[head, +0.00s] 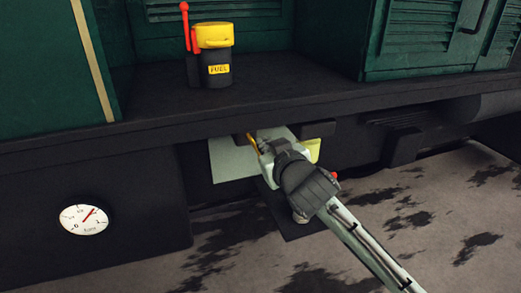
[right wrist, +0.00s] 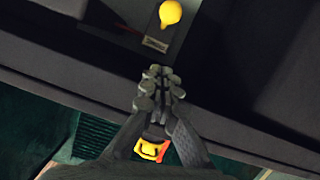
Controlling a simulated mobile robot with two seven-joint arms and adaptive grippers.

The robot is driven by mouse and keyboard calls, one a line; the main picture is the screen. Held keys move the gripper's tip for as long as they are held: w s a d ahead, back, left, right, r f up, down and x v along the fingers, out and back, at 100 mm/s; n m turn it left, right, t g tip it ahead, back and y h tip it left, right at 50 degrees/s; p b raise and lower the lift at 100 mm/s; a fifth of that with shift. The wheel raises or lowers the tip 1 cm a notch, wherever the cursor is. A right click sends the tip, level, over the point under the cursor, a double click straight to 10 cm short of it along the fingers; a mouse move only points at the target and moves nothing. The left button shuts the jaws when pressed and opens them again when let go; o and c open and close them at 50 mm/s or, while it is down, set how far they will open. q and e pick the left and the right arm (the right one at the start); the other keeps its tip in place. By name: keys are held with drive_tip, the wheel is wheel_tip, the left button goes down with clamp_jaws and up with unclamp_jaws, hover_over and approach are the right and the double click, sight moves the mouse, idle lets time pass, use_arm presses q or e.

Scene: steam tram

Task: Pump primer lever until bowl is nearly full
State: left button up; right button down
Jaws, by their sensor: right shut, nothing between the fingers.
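My right gripper (head: 270,150) reaches under the edge of the black running board in the head view. In the right wrist view its fingers (right wrist: 160,84) are together, with nothing between them. A yellow knob (right wrist: 170,13) on a small dark block with a label plate shows beyond the fingertips, apart from them. In the head view, a pale yellow piece (head: 312,149) shows beside the gripper, partly hidden by it. I cannot tell whether it is the primer lever or the bowl. No bowl or fill level is clearly visible. My left gripper is not in view.
A fuel can (head: 215,62) with a yellow cap and a red lever (head: 187,30) stands on the running board (head: 300,85). A white dial gauge (head: 84,219) with a red needle is at lower left. Green panels rise behind; stained ground lies below.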

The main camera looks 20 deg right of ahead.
sight(255, 146)
drive_tip(key=x, duration=0.6)
drive_tip(key=f, duration=0.3)
drive_tip(key=shift+w+d+f, duration=0.1)
drive_tip(key=shift+w+d, duration=0.15)
drive_tip(key=shift+d, duration=0.05)
drive_tip(key=shift+f+b, duration=0.3)
drive_tip(key=shift+f, duration=0.05)
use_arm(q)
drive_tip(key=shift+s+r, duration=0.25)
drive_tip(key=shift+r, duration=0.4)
use_arm(e)
drive_tip(key=shift+d, duration=0.1)
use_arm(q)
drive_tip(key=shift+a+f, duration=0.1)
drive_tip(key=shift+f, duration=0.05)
use_arm(e)
drive_tip(key=shift+f, duration=0.2)
